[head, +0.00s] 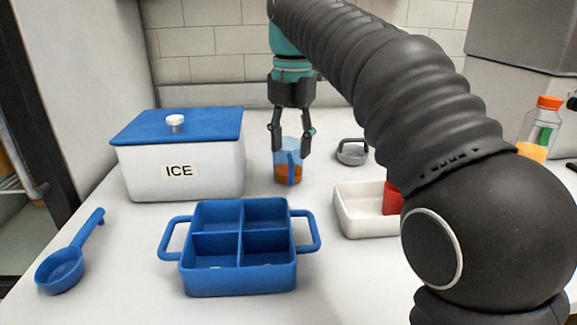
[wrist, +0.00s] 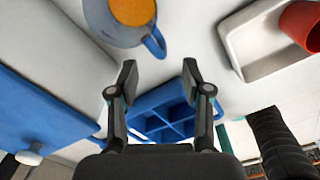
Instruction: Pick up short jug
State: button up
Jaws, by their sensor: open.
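The short jug (head: 288,170) stands upright on the white counter. It is bluish and clear, with a blue handle facing the front and orange-brown liquid low inside. My gripper (head: 291,143) is open and points down above and around the jug's upper part in the head view; its fingers partly overlap the jug there. In the wrist view the jug (wrist: 120,18) shows at the top edge, partly cut off, with its handle toward my gripper (wrist: 162,85). The open fingers there have nothing between them, and the jug lies beyond their tips.
A white ice box (head: 182,172) with a blue lid stands left of the jug. A blue divided caddy (head: 238,281) is in front. A white tray (head: 358,228) with a red cup (head: 392,199) and a grey round tool (head: 352,153) are to the right. A blue scoop (head: 62,268) lies front left.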

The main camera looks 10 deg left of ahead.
aim_at(290, 165)
jog(key=shift+f+b, duration=0.95)
jog(key=shift+f, duration=3.05)
grip_shut()
